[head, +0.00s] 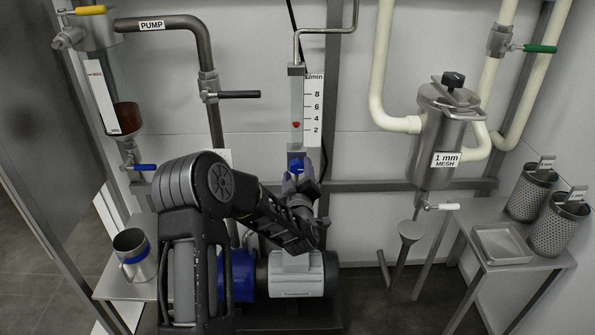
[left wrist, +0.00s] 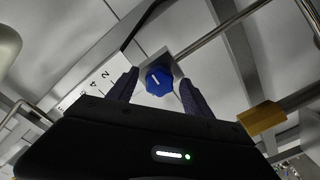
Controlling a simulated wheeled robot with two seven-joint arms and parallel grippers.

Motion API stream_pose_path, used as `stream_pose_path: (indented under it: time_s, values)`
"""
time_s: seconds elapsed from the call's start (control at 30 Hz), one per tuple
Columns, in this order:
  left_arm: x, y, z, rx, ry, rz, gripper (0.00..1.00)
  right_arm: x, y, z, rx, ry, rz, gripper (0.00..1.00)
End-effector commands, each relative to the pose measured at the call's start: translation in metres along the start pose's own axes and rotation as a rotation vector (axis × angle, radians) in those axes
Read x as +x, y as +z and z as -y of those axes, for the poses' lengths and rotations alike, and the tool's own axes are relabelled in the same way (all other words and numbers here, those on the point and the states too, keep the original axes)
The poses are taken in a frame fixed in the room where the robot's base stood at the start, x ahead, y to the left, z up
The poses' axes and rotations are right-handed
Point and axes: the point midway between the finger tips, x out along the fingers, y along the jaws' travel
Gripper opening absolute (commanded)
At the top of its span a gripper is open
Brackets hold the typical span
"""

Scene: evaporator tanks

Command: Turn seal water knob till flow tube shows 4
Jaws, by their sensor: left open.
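The flow tube (head: 296,92) stands upright on the back wall beside a scale plate (head: 315,105) marked 2, 4, 6, 8. Its red float (head: 296,125) sits between 2 and 4. The blue seal water knob (head: 296,164) is just below the tube. My left gripper (head: 299,180) is at the knob from below and partly covers it. In the left wrist view the knob (left wrist: 159,81), with a white mark on its face, lies between the two fingers of the open left gripper (left wrist: 158,90). Gaps show on both sides. My right gripper is not in view.
A black-handled valve (head: 238,94) is on the pump pipe to the left. A steel strainer (head: 445,125) is to the right. A side table (head: 500,262) holds mesh baskets and a tray.

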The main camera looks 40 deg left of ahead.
Motion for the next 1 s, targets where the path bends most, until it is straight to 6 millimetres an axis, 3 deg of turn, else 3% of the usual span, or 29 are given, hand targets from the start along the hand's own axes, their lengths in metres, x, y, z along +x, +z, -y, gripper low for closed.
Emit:
stream_pose_path:
  time_s: [0.13,0.4,1.0]
  values:
    - [0.0117,0.0007,0.0004,0.001,0.000,0.001,0.59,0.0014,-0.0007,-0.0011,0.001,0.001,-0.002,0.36]
    - [0.0134,0.0000,0.0001,0.001,0.000,0.000,0.59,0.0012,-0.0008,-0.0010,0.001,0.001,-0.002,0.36]
    - [0.0131,0.0000,0.0003,0.001,-0.001,0.000,0.10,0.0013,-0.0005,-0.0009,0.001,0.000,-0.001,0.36]
